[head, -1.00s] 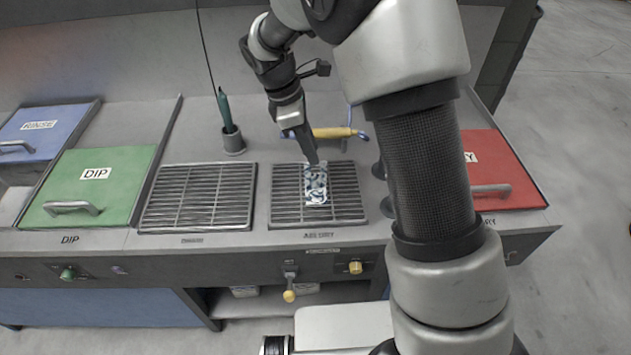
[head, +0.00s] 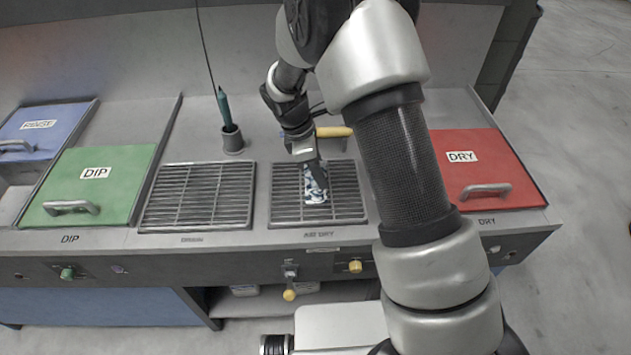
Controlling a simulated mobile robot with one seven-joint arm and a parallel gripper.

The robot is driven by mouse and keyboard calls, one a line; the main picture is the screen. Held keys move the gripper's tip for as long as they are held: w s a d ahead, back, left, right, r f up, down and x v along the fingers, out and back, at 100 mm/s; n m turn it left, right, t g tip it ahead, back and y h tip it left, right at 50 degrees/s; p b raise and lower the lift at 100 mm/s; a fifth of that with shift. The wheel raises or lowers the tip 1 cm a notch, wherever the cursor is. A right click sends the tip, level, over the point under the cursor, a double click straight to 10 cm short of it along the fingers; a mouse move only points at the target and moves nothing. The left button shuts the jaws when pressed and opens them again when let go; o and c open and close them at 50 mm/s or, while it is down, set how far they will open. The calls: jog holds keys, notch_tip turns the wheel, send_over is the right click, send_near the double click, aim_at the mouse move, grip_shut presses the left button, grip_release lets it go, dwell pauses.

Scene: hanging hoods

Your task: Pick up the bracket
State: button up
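The bracket (head: 315,195) is a small pale piece with dark blue-grey patches. It lies on the right-hand slatted grate (head: 345,205), labelled air dry. My gripper (head: 319,180) points down over the bracket, and its dark fingers cover part of it. I cannot tell whether the fingers touch the bracket or how far apart they are.
A second, bare grate (head: 198,197) lies to the left. A green DIP lid (head: 110,180) and a blue RINSE lid (head: 45,125) are further left. A red DRY lid (head: 485,170) is at right. A cup (head: 233,140) with a teal tool and a yellow handle (head: 333,132) are behind the grates.

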grip_shut()
jog(key=shift+r, duration=0.1)
